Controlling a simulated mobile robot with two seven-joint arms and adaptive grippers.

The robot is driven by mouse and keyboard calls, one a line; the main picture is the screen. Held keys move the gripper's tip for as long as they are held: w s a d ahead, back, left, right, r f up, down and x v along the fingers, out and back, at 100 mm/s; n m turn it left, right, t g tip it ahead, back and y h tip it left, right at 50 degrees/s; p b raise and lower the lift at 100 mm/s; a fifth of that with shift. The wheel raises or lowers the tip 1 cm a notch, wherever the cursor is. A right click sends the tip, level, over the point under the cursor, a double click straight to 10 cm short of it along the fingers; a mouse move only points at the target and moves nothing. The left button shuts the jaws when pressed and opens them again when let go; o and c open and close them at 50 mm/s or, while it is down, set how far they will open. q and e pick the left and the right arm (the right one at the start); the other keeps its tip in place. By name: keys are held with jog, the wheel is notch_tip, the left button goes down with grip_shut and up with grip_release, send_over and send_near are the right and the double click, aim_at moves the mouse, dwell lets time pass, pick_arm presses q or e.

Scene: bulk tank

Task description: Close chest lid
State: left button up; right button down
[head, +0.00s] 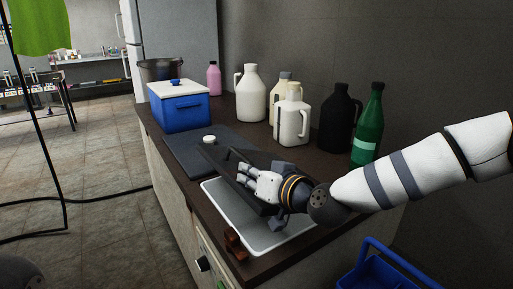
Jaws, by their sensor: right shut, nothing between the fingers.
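The chest is a blue box (182,110) with a white lid (178,88) on the far left part of the counter. The lid appears to lie flat on top, with a small blue knob on it. Any small gap under the lid is too fine to tell. My right gripper (248,178) is shut and empty above the sink, in front of the chest and to its right, well apart from it. My left gripper is not in view.
A dark board (205,148) with a small white round item (209,139) lies between chest and sink (235,215). White jugs (251,95), a black jug (339,118) and a green bottle (369,128) line the wall. A dark pot (162,69) stands behind the chest. A blue basket (385,268) is lower right.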

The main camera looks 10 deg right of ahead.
notch_tip(320, 180, down, 7)
jog(key=s+a+n, duration=0.1)
jog(key=a+n, duration=0.1)
jog(key=shift+a+h, duration=0.15)
jog(key=shift+h, duration=0.25)
